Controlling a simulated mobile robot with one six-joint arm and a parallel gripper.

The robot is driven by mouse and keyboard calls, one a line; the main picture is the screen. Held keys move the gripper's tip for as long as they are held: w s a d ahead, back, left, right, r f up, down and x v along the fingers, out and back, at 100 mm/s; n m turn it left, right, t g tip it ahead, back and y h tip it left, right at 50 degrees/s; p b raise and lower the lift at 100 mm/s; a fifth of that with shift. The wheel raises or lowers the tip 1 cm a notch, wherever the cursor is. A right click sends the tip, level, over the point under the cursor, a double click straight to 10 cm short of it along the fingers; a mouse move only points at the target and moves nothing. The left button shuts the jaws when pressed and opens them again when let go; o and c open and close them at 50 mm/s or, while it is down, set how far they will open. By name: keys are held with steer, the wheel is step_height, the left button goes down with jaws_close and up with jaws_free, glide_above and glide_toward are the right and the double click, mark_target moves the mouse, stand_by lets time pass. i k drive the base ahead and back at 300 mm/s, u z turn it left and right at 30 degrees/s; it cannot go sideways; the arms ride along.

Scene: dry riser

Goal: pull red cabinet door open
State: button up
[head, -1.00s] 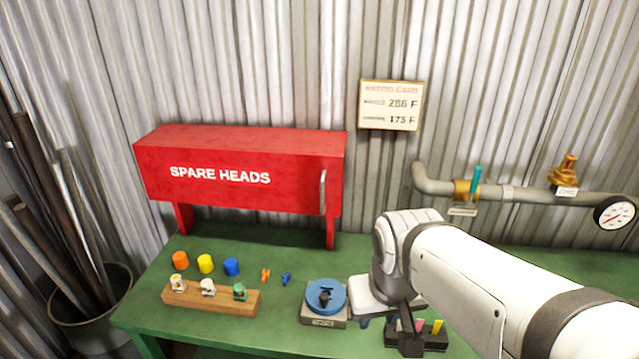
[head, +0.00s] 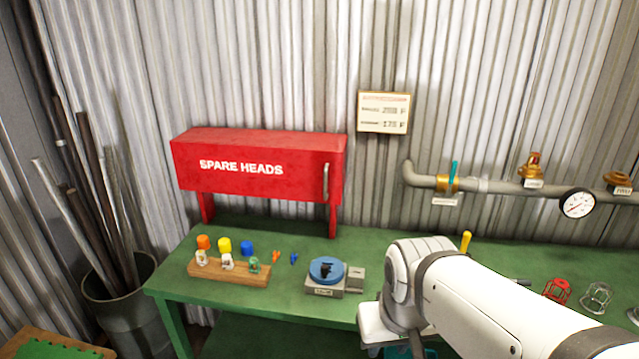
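The red cabinet (head: 258,165) marked "SPARE HEADS" stands on red legs at the back of the green bench, against the corrugated wall. Its door (head: 240,182) looks shut. A vertical metal handle (head: 325,183) is at the door's right end. My white arm reaches in from the lower right, and its end is in front of the bench, below and to the right of the handle and well apart from it. My gripper's fingers are hidden behind the arm or below the picture's edge, so their opening does not show.
On the green bench (head: 190,275) are a wooden rack (head: 228,272) of sprinkler heads, several coloured caps, and a blue round fixture (head: 326,270). A pipe (head: 500,187) with a gauge (head: 577,204) runs along the wall at right. A bin (head: 125,310) of pipes stands at left.

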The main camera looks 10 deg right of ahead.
mark_target(290, 166)
steer(key=u, duration=0.15)
steer(key=i, duration=0.95)
steer(key=z, duration=0.1)
